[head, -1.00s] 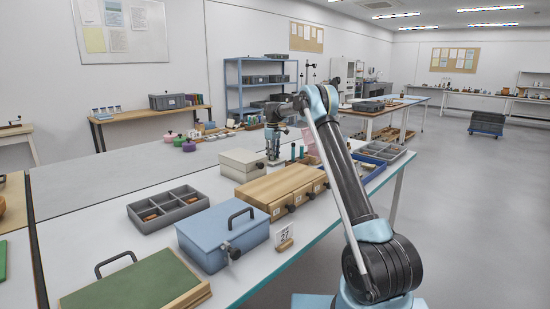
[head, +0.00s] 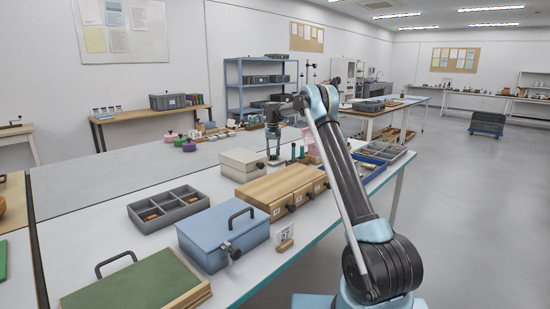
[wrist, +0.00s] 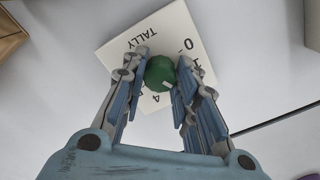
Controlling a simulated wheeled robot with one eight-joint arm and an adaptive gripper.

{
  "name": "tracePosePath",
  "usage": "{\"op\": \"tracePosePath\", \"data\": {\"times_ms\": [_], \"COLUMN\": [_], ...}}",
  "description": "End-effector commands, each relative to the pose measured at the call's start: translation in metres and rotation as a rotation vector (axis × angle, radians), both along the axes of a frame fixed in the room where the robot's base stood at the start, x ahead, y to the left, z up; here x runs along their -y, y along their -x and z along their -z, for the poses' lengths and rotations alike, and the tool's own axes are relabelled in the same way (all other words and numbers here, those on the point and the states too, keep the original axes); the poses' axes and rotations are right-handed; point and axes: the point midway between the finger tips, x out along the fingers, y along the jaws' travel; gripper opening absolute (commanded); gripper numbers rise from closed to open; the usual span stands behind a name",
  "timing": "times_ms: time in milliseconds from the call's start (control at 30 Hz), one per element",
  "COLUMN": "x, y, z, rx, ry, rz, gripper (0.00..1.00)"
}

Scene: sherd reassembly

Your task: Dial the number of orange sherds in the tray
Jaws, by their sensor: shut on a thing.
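A white dial plate (wrist: 128,33) marked TALLY lies beneath my gripper (wrist: 160,80) in the wrist view. A round green knob (wrist: 160,70) stands on it, between my two fingers, which are shut on its sides. A small white mark shows on the knob. The figures 0, 1 and 4 are readable around it; others are hidden by my fingers. In the head view my gripper (head: 273,157) points down behind the pale boxes. A grey divided tray (head: 143,226) at the left holds a few orange-brown pieces, too small to count surely.
A green-topped board (head: 130,288) lies at the front. Other trays (head: 385,150) sit to the right.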

Motion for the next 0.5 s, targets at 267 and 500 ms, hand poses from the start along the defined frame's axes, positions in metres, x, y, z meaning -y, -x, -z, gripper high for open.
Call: {"op": "tracePosePath", "data": {"times_ms": [267, 500], "x": [-0.0009, -0.0008], "y": [-0.0003, -0.0003], "z": [0.0002, 0.0002], "rx": [0.001, 0.001], "ry": [-0.001, -0.001], "rz": [0.075, 0.089], "gripper": [0.04, 0.04]}}
